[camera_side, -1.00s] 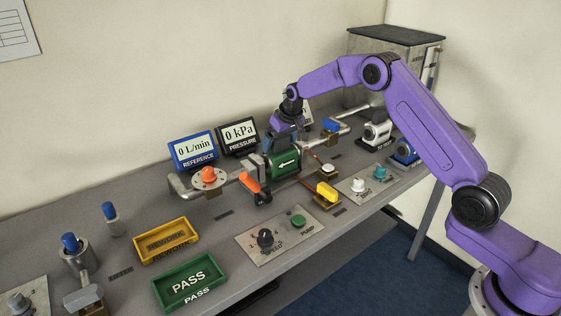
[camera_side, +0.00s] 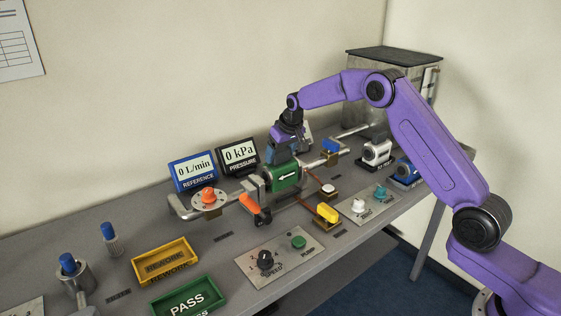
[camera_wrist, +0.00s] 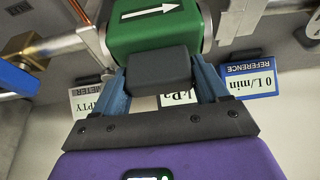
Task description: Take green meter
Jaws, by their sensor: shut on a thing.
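The green meter (camera_side: 285,177) has a white arrow on its side and sits at the gap in the pipe run. It also shows at the top of the wrist view (camera_wrist: 150,32). My gripper (camera_side: 284,153) points down over it. In the wrist view, the blue-grey fingers of my gripper (camera_wrist: 160,78) are shut on the dark block (camera_wrist: 158,72) on top of the meter. The meter looks slightly raised relative to the pipe (camera_side: 232,195). I cannot tell whether its ends are fully clear of the pipes.
An orange-handled clamp (camera_side: 250,204) and a yellow-handled part (camera_side: 327,212) stand close by. The REFERENCE display (camera_side: 193,171) and PRESSURE display (camera_side: 239,156) stand behind. The yellow REWORK tray (camera_side: 165,258) and green PASS tray (camera_side: 165,301) lie at the front left.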

